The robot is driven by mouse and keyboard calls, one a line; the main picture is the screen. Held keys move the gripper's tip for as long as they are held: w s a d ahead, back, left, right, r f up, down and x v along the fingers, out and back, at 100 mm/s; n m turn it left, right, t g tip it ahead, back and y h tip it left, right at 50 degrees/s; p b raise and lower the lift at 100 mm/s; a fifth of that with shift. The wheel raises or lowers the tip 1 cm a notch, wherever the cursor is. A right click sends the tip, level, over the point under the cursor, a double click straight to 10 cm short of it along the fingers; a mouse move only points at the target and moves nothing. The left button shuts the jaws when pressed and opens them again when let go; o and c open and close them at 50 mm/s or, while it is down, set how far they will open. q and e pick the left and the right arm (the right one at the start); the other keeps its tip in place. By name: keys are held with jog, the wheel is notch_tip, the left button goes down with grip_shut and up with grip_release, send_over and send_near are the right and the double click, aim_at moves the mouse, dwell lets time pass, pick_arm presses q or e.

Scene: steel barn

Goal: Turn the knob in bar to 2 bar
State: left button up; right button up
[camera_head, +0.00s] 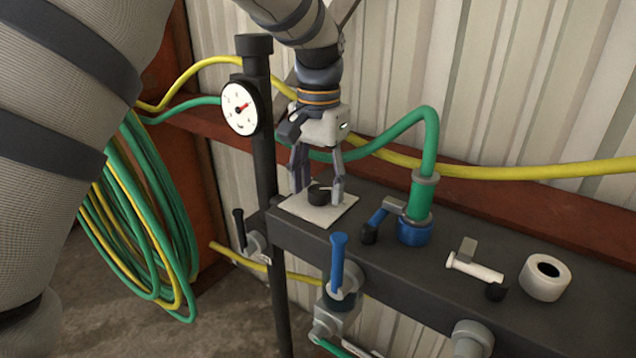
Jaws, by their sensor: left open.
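A small black knob (320,194) sits on a pale square plate (325,215) at the left end of the dark bench. A white round gauge (240,108) with a red needle is fixed to a dark post left of the knob; its numbers are too small to read. My left gripper (318,190) points down over the knob, with its fingers spread on either side of it. The fingers appear open around the knob; I cannot tell whether they touch it. My right gripper is not in view.
A blue-handled valve (339,262) stands up at the bench's front. A green hose fitting (421,200) with a blue base rises right of the plate. A white ring (545,277) and a white fitting (473,268) lie farther right. Coiled hoses (150,220) hang at left.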

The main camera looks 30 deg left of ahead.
pick_arm(q)
jog(key=shift+f, duration=0.2)
jog(key=c, duration=1.2)
jog(key=shift+o, duration=0.2)
jog(key=n, duration=0.5)
jog(key=shift+n, duration=0.4)
jog(key=shift+w+n, duration=0.1)
jog(key=shift+n, duration=2.4)
jog(key=o, duration=1.2)
jog(key=shift+c, duration=0.2)
